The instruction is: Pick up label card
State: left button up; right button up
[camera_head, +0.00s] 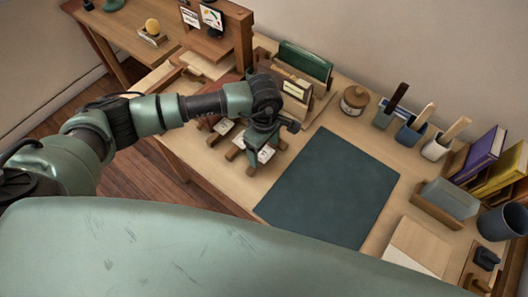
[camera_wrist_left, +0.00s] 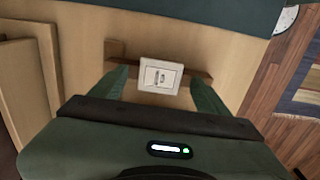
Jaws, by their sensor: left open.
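A small white label card (camera_wrist_left: 159,76) with dark marks leans against a wooden holder (camera_wrist_left: 118,50) in the left wrist view. My left gripper (camera_wrist_left: 160,82) is open, with one green finger on each side of the card and visible gaps between. In the head view the gripper (camera_head: 260,146) points down over the card (camera_head: 266,153), hiding part of it and its holder. Another white card (camera_head: 222,127) on a wooden holder is to the left of the gripper. My right gripper is in neither view.
A dark green mat (camera_head: 330,190) lies to the right of the gripper. Behind it are a wooden file box (camera_head: 294,88), a round jar (camera_head: 354,101) and several cups with handled tools. A grey cup (camera_head: 503,222) and books (camera_head: 482,155) stand at the right. The table's front edge is close by.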

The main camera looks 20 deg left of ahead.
aim_at(264, 153)
pick_arm(q)
jog(key=shift+f, duration=0.1)
jog(key=c, duration=1.4)
jog(key=shift+r, duration=0.25)
notch_tip(264, 153, up, 20)
jog(key=b, duration=0.3)
jog(key=shift+f, duration=0.1)
